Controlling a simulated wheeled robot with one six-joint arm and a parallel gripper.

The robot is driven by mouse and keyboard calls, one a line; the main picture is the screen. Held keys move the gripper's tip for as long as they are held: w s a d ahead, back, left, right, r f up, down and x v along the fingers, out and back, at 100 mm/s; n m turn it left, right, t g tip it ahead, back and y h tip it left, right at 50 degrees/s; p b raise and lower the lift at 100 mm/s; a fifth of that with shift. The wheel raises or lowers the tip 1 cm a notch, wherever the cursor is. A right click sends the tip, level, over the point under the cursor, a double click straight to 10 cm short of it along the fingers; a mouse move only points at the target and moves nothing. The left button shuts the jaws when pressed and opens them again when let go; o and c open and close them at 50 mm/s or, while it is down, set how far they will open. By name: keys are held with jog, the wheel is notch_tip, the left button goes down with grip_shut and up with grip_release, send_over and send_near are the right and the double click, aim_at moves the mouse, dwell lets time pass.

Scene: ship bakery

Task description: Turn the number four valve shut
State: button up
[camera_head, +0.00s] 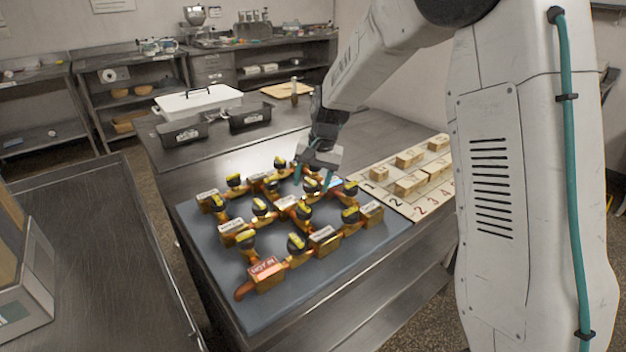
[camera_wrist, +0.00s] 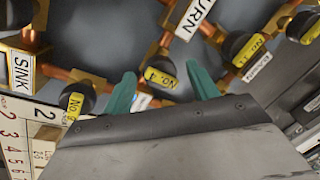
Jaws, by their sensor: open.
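A blue-grey board (camera_head: 215,270) carries copper pipes and several black valve knobs with yellow tags. In the wrist view one knob (camera_wrist: 160,74) has a yellow tag that seems to read No. 4. It also shows in the head view (camera_head: 311,186), partly hidden by my gripper. My gripper (camera_head: 312,177) points down over the back right part of the board. Its two teal fingers are open, one on each side of this knob in the wrist view (camera_wrist: 160,80). I cannot tell whether they touch it.
Other tagged knobs stand close by, such as one at the right (camera_wrist: 240,48) and one at the left (camera_wrist: 78,98). A numbered board with wooden blocks (camera_head: 405,205) lies right of the valve board. A white-lidded box (camera_head: 197,100) and dark bins (camera_head: 250,116) stand behind.

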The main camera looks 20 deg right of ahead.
jog(key=v, duration=0.8)
jog(key=shift+f, duration=0.1)
jog(key=s+r+n+h, duration=0.1)
jog(key=s+r+n, duration=0.1)
jog(key=s, duration=1.6)
jog(key=s+d+r+n+h, duration=0.1)
jog(key=s+r+n, duration=0.2)
jog(key=s, duration=1.6)
jog(key=shift+d+r+n, duration=0.2)
jog(key=shift+r+n, duration=0.1)
jog(key=shift+r, duration=0.4)
jog(key=shift+s, duration=0.15)
